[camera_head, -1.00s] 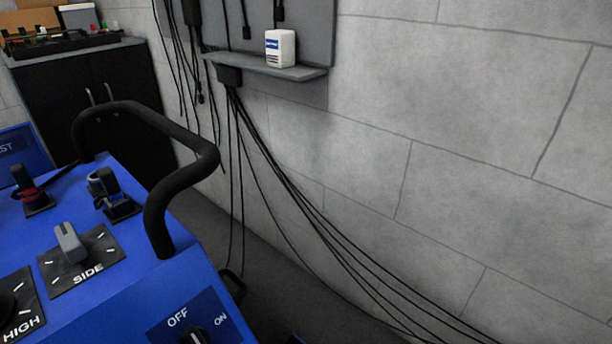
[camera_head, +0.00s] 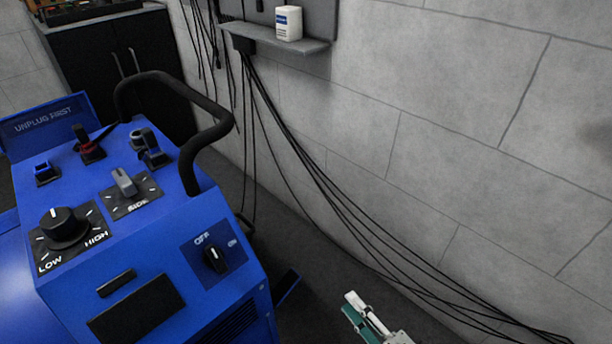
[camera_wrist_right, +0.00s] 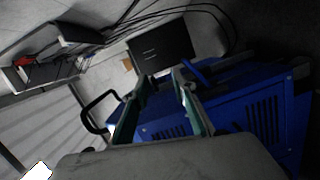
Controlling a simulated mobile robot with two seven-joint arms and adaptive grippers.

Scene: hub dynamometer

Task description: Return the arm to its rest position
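My right gripper (camera_head: 352,304) shows at the bottom of the head view, right of the blue dynamometer console (camera_head: 160,235). It points up and left, is apart from the console, and holds nothing that I can see. In the right wrist view its two green-edged fingers (camera_wrist_right: 162,80) stand apart with an empty gap between them. The blue console (camera_wrist_right: 225,105) lies beyond the fingers there. Most of my right arm is outside the head view. My left gripper is in neither current view.
The console has a black handle (camera_head: 215,130), a LOW/HIGH knob (camera_head: 63,225) and an OFF/ON switch (camera_head: 215,258). Black cables (camera_head: 345,215) hang along the grey wall (camera_head: 460,120). A black cabinet (camera_head: 150,60) stands behind.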

